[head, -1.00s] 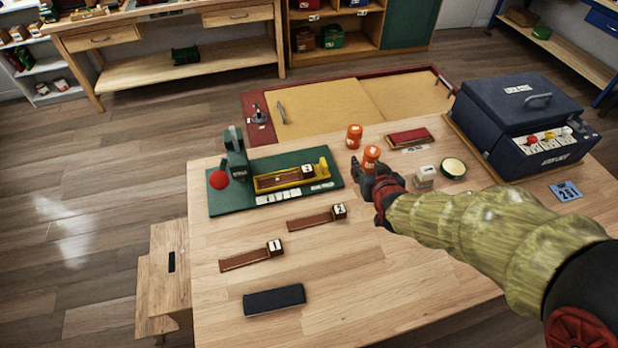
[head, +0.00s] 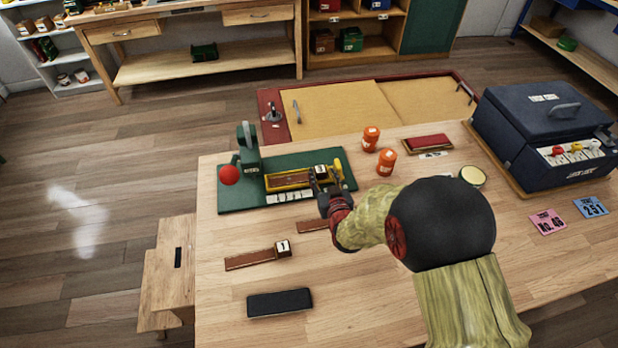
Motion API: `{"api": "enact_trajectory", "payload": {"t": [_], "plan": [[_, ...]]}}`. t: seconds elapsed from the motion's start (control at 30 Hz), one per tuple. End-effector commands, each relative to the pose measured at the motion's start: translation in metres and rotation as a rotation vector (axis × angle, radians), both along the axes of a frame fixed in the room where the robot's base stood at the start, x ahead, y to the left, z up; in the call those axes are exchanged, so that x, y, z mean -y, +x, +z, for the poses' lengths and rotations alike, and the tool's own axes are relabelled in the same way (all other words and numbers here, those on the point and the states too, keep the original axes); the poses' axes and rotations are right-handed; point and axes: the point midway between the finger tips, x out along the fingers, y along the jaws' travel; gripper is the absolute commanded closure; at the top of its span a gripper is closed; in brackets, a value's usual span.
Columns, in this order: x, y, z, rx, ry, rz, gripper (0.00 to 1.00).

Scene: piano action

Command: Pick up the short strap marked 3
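The short strap marked 3 (head: 288,181) lies in the yellow holder (head: 338,165) on the green base. Its small white-faced end block (head: 320,170) is at the right end and carries the mark. My gripper (head: 322,186) is right at this end block, on its near side, over the holder's right part. The fingers are small and dark, so I cannot tell whether they are open or closed on the block. The right end of the holder is partly hidden by the gripper.
The strap marked 1 (head: 250,260) lies nearer. Another brown strap (head: 312,226) is partly hidden by my gripper. A lever with a red ball (head: 229,175) stands at the base's left. Two orange jars (head: 386,162) stand to the right. A black pad (head: 279,303) lies in front.

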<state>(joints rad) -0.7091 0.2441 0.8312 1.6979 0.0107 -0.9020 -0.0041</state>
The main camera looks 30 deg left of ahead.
Motion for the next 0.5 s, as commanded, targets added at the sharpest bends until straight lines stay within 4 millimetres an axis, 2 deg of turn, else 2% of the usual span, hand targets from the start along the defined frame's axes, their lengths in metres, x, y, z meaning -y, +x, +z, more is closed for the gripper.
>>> {"api": "enact_trajectory", "payload": {"t": [0.13, 0.4, 0.5], "plan": [[-0.0098, 0.0119, -0.005, 0.002, 0.001, 0.0, 0.61], [-0.0114, 0.014, -0.0047, 0.0, 0.0, 0.0, 0.61], [-0.0113, 0.0139, -0.0046, 0.0, 0.0, 0.0, 0.66]]}}
